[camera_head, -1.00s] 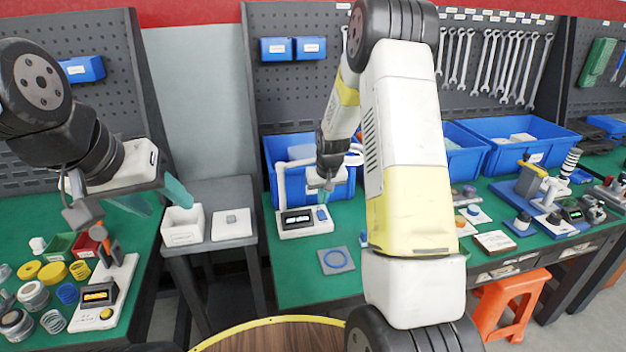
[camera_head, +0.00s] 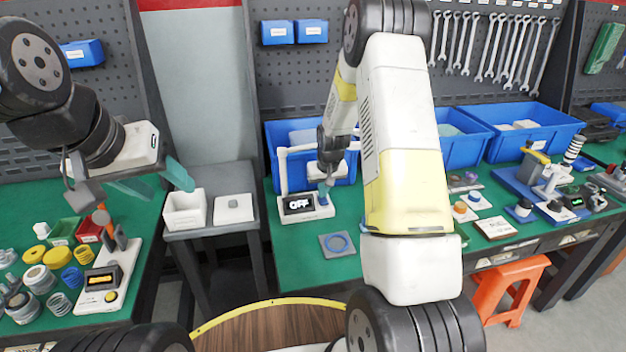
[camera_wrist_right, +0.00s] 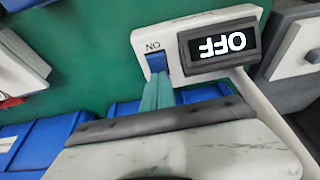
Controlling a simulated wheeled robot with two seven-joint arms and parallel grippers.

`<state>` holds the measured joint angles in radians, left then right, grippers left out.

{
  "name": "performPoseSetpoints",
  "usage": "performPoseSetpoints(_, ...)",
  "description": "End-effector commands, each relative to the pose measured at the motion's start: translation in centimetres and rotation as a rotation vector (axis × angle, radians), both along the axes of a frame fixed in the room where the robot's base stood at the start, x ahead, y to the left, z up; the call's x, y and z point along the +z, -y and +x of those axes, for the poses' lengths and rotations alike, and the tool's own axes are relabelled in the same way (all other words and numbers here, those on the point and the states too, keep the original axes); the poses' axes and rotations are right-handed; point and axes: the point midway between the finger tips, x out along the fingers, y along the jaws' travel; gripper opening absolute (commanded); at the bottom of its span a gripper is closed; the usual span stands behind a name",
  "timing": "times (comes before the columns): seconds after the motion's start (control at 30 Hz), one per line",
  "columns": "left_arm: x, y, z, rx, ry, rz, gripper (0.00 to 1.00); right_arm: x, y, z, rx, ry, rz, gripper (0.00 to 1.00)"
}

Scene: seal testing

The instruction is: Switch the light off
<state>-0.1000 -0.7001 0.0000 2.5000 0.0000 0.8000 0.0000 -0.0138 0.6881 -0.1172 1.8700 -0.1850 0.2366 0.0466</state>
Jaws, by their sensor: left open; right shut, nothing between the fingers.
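The light is a white lamp device (camera_head: 316,211) on the green bench, with a white arm rising from its base. Its dark display (camera_head: 298,204) reads "OFF"; in the right wrist view the display (camera_wrist_right: 220,45) shows the same word upside down. In the head view my right gripper (camera_head: 323,190) is over the device's right end. My left gripper (camera_head: 160,188) is open and empty, above the left bench.
A white open box (camera_head: 184,222) and a white lidded block (camera_head: 233,220) stand on the grey stand left of the lamp. A plate with a blue ring (camera_head: 337,257) lies in front of it. Blue bins (camera_head: 535,160) line the bench back. An orange stool (camera_head: 508,283) stands right.

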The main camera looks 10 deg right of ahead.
Motion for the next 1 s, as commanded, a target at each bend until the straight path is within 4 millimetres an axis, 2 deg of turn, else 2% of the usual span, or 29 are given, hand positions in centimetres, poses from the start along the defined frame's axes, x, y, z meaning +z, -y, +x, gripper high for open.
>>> performPoseSetpoints(0.4, 0.0, 0.0, 0.0, 0.0, 0.0, 0.0, 0.53, -0.2, 0.1, -1.9, 0.0, -0.011, 0.0, 0.0)
performPoseSetpoints(0.77, 0.0, 0.0, 0.0, 0.0, 0.0, 0.0, 0.53, 0.1, 0.1, -1.8, 0.0, -0.007, 0.0, 0.0)
performPoseSetpoints(0.87, 0.0, 0.0, 0.0, 0.0, 0.0, 0.0, 0.53, 1.0, 0.1, -1.7, 0.0, -0.005, 0.0, 0.0)
performPoseSetpoints(1.0, 0.0, 0.0, 0.0, 0.0, 0.0, 0.0, 0.53, 3.6, 0.0, -1.5, -0.001, -0.002, 0.0, 0.0)
